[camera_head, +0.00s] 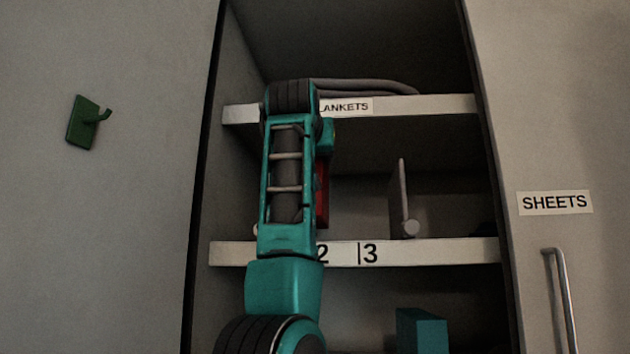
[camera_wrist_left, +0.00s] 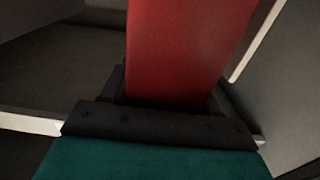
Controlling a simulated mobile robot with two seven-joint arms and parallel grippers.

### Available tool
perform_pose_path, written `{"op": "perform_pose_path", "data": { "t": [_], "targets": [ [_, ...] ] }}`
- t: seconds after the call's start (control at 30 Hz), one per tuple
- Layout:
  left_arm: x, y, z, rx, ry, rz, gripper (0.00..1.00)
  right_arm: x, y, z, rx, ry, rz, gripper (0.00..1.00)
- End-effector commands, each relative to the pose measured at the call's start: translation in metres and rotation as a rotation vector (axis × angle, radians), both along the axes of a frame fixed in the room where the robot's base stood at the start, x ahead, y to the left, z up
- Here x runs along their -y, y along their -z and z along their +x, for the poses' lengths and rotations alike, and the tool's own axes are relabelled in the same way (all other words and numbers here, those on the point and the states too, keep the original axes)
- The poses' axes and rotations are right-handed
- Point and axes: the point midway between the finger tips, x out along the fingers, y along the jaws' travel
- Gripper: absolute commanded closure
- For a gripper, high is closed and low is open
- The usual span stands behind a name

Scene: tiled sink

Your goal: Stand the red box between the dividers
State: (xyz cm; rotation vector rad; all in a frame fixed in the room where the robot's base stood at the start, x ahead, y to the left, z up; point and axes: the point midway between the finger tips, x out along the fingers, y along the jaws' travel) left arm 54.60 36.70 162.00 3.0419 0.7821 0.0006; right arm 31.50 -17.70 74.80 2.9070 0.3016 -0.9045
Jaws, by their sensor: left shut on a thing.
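The red box (camera_head: 322,192) shows as a narrow upright strip behind my left arm, above the middle shelf (camera_head: 440,251). It also fills the upper middle of the left wrist view (camera_wrist_left: 190,45). My left gripper (camera_wrist_left: 168,98) is shut on the box; its fingers are mostly hidden by the box and by the arm in the head view. A thin upright divider (camera_head: 399,198) with a round foot stands on the shelf right of the box, apart from it. Another divider is not clearly visible; my arm covers the shelf's left part. Whether the box touches the shelf cannot be told.
The shelf edge carries the numbers 2 and 3. An upper shelf (camera_head: 445,103) with a BLANKETS label, partly covered, holds grey folded cloth (camera_head: 365,86). A teal box (camera_head: 421,331) stands below.

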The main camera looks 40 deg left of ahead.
Motion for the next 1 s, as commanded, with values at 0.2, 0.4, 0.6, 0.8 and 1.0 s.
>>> {"op": "perform_pose_path", "data": {
  "t": [0.2,0.4,0.6,0.8,1.0],
  "targets": [
    [-0.026,-0.004,0.046,-0.001,-0.001,0.0,0.85,0.0,-0.024,0.0,-0.001,0.0,0.0,0.48],
    [-0.036,-0.002,0.064,0.004,-0.001,0.001,0.85,0.0,-0.03,0.0,-0.001,0.0,0.0,0.48],
    [-0.036,0.016,0.066,0.003,0.0,0.001,0.85,0.0,-0.029,0.0,-0.001,0.0,0.0,0.48],
    [-0.036,0.032,0.065,0.005,0.0,0.002,0.85,0.0,-0.03,0.0,-0.001,-0.001,-0.001,0.48],
    [-0.036,0.034,0.065,0.004,0.0,0.002,0.85,0.0,-0.03,0.0,-0.001,-0.001,-0.001,0.48]
  ]
}}
